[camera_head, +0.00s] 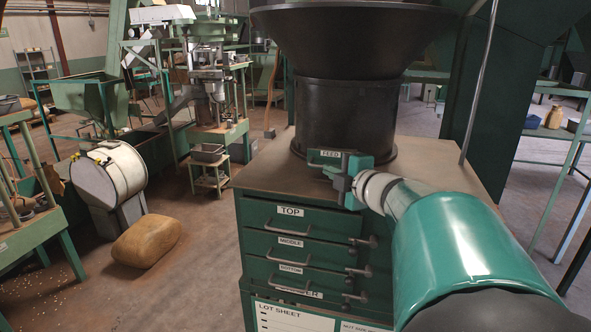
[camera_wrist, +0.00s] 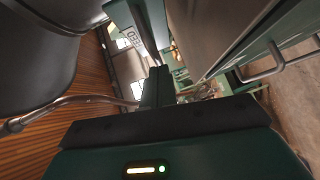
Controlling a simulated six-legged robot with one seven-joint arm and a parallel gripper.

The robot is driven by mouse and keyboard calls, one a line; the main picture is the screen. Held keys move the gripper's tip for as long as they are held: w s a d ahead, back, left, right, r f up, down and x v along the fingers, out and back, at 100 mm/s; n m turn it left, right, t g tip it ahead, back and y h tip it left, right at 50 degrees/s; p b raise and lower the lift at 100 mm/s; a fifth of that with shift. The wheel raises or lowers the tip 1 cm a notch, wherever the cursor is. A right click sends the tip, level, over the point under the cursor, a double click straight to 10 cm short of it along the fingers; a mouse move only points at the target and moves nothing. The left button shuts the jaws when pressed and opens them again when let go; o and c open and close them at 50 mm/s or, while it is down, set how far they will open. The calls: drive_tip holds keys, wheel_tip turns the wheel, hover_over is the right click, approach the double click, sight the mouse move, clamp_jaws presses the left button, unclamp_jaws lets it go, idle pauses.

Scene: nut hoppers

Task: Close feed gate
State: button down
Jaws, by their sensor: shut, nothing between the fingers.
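The black hopper (camera_head: 345,110) stands on top of a green drawer cabinet (camera_head: 300,215). A small green part with a FEED label (camera_head: 330,154) sticks out at the hopper's foot. My gripper (camera_head: 352,178) is in front of the hopper's base, just right of the label, and overlaps the green part in this view.
The cabinet front has drawers labelled TOP, MIDDLE and BOTTOM with protruding handles (camera_head: 285,238). A thin metal rod (camera_head: 480,80) rises right of the hopper. In the wrist view, a bent metal rod (camera_wrist: 75,99) crosses left of my fingers. A brown sack (camera_head: 147,241) lies on the floor.

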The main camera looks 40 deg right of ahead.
sight(340, 159)
drive_tip(key=shift+s, duration=0.1)
drive_tip(key=w+d, duration=0.1)
drive_tip(key=d, duration=0.1)
drive_tip(key=w+d, duration=0.4)
drive_tip(key=shift+d, duration=0.15)
drive_tip(key=shift+d+r, duration=0.2)
drive_tip(key=shift+d, duration=0.05)
drive_tip(key=shift+w, duration=0.1)
